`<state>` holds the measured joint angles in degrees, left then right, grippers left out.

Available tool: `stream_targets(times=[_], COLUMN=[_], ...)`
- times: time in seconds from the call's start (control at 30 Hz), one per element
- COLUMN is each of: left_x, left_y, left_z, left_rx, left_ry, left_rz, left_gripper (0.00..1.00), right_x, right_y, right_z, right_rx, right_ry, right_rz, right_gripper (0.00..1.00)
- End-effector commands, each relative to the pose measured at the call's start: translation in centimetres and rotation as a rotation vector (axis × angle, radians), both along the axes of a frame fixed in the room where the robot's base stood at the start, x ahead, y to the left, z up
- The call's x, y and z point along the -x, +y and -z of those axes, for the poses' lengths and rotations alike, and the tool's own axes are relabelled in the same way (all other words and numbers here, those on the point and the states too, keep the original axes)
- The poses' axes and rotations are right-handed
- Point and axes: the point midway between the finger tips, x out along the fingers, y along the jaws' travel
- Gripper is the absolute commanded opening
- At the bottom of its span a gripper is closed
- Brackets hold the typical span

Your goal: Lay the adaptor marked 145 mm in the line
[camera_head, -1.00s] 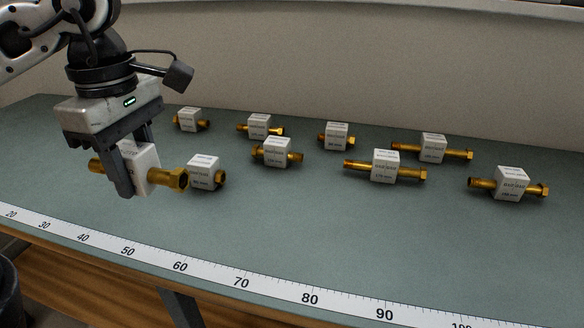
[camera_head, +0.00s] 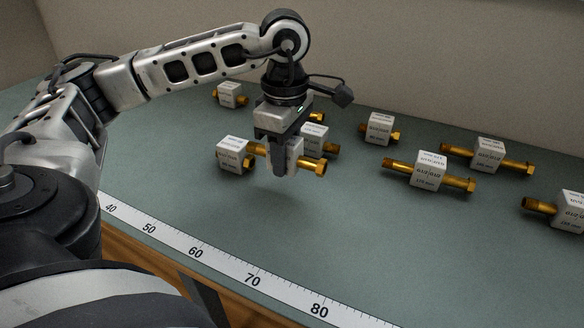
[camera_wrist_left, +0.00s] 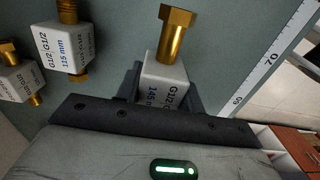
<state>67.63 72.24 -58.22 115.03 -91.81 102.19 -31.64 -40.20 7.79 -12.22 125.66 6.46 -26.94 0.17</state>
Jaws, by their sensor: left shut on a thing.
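My left gripper (camera_head: 284,166) points down above the bench and is shut on an adaptor, a white block (camera_head: 297,150) with brass ends. The brass hex end (camera_head: 318,167) sticks out to the right. In the left wrist view the held block (camera_wrist_left: 165,84) reads G1/2 and 145 mm, with its brass hex end (camera_wrist_left: 174,36) pointing away between the fingers. A shadow lies on the bench below it, so it seems held clear of the surface. My right gripper is not in view. No line of pipe shows in these frames.
Several similar adaptors stand on the bench, one close left of the gripper (camera_head: 231,155) and one close behind (camera_head: 314,139). An adaptor in the wrist view (camera_wrist_left: 66,45) reads 115 mm. A ruler strip (camera_head: 252,281) runs along the front edge. The bench between is clear.

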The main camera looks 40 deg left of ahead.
Motion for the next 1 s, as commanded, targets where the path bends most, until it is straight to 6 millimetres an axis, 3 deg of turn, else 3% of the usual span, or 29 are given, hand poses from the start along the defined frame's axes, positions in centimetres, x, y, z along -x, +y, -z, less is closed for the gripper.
stream_targets(times=[0.2, 0.4, 0.8, 0.83, 0.87, 0.9, 1.0], left_x=[-1.2, -1.0, -1.1, -1.0, -1.0, -1.0, -1.0], left_y=[-0.4, -0.3, -0.3, -0.3, -0.3, -0.3, -0.3], left_z=[1.7, 4.2, 4.9, 4.8, 4.7, 4.7, 4.7], left_rx=[0.000, -0.001, 0.000, 0.000, 0.000, 0.000, 0.000], left_ry=[0.002, 0.001, 0.000, 0.000, 0.000, 0.000, 0.000], left_rz=[0.001, 0.001, 0.000, 0.000, 0.000, 0.001, 0.001], left_gripper=[0.11, 0.11, 0.11, 0.44, 0.52, 0.60, 0.60], right_x=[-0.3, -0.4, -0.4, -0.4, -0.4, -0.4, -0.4], right_y=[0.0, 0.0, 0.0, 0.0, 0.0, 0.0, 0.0], right_z=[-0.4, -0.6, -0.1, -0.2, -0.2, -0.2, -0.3], right_rx=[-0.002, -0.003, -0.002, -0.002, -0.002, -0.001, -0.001], right_ry=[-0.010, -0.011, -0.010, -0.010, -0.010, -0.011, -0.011], right_rz=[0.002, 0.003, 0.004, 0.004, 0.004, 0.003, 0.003], right_gripper=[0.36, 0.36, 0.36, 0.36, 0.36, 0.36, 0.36])
